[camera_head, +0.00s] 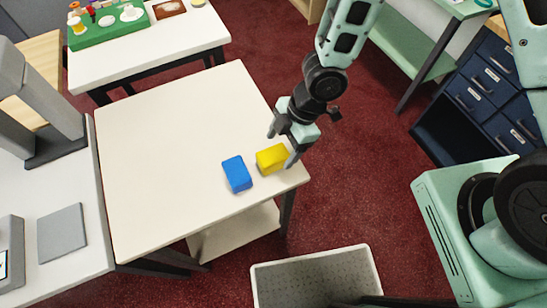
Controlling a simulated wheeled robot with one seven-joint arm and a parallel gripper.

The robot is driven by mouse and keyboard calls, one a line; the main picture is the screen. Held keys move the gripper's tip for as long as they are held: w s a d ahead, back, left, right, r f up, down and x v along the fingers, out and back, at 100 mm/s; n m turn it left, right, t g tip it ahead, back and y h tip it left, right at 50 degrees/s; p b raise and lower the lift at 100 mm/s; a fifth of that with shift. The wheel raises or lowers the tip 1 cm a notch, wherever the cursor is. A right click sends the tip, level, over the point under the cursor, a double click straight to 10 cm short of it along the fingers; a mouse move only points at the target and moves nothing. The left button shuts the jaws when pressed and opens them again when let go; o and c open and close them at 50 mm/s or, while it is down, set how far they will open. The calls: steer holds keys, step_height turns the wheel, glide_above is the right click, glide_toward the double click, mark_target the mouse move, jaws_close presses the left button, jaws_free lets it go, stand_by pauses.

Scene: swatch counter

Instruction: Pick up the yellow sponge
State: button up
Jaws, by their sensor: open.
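The yellow sponge (271,158) is a small block lying on the cream table (170,140) near its right front corner. My gripper (281,148) is open, with one finger behind the sponge and the other at its right end. The fingers appear to be close to the sponge, but I cannot tell whether they touch it. A blue block (237,174) lies just left of the sponge, with a narrow gap between them.
A grey bin (316,279) stands on the red floor in front of the table. A white table with a green tray (107,24) is behind. Blue drawers (480,88) stand at right. The middle of the cream table is clear.

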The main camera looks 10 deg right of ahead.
mark_target(274, 154)
steer(key=x, duration=0.5)
steer(key=shift+w+a, duration=0.2)
steer(key=c, duration=1.1)
steer(key=shift+r, duration=0.1)
steer(key=shift+c, duration=0.2)
